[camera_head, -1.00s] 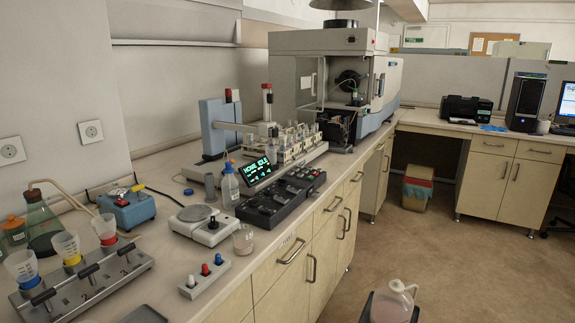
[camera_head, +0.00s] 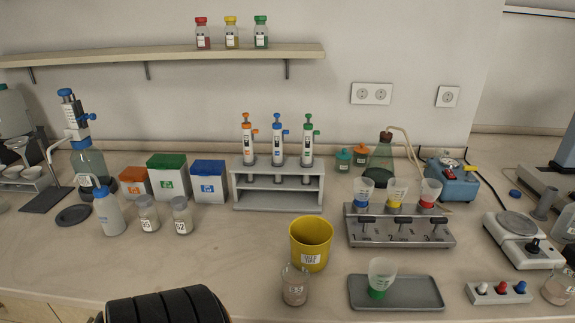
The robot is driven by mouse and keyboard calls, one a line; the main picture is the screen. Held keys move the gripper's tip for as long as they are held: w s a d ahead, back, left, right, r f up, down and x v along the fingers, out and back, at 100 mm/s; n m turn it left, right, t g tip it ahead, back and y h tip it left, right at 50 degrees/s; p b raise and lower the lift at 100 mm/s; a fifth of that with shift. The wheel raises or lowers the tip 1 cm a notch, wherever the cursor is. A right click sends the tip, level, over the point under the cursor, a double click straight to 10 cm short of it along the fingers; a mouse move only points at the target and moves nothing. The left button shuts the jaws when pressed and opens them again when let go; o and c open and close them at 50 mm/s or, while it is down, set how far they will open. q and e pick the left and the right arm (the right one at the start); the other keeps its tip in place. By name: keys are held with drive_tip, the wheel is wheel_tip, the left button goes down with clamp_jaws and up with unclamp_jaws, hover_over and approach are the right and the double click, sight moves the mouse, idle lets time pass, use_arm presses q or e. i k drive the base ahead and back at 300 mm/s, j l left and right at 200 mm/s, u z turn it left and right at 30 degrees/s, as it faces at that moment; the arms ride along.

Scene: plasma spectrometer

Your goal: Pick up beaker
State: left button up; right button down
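A clear glass beaker (camera_head: 295,287) with a white label and a pinkish content stands near the front edge of the bench, just in front of a yellow bin. A second similar glass beaker (camera_head: 559,288) stands at the far right, partly cut off by the picture edge. Neither of my grippers is in view, so nothing shows as touching either beaker.
The yellow bin (camera_head: 311,243) stands close behind the first beaker. A dark tray (camera_head: 420,299) with a green-tipped cup lies to its right. A filter rack (camera_head: 395,239) and pipette stand (camera_head: 278,195) stand behind. A dark ribbed form (camera_head: 165,306) rises at the front left.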

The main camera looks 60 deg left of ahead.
sight(296, 276)
drive_tip(key=u, duration=1.7)
